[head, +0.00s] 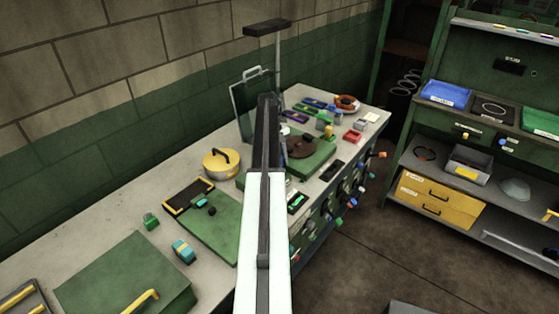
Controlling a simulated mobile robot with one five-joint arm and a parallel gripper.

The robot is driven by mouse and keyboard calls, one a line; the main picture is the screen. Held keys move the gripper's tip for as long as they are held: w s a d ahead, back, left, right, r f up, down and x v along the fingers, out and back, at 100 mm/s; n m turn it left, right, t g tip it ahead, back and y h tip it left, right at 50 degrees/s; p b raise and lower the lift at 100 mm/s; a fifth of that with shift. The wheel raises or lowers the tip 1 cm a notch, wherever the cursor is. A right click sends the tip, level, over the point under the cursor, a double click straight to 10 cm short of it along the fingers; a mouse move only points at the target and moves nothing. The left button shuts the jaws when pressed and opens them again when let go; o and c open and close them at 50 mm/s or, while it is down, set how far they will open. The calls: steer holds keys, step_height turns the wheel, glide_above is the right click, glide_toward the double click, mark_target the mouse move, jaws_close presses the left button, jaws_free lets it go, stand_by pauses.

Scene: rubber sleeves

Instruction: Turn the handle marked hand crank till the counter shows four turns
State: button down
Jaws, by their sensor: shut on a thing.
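A brown disc (302,147) with a small dark hub lies on a green base plate (318,160) on the bench, and looks like the hand crank. Its label and the counter cannot be read at this size. My arm reaches from the bottom middle over the bench. My gripper (283,155) hangs down from the arm's far end at the disc's left edge, shut on the crank's handle. The fingertips and the handle itself are mostly hidden behind my arm.
A yellow round lid (221,164) with a black handle and a green board (212,228) stand left of my arm. A green box (125,280) with a yellow handle is nearer. Coloured knobs (338,222) stick out of the bench front. A green shelf (480,130) stands right across clear floor.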

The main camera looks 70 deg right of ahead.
steer(key=shift+s+d, duration=0.1)
steer(key=c, duration=1.2)
jaws_free()
steer(key=shift+o, duration=0.2)
steer(key=p+v, duration=0.7)
steer(key=v, duration=0.1)
stand_by(0.9)
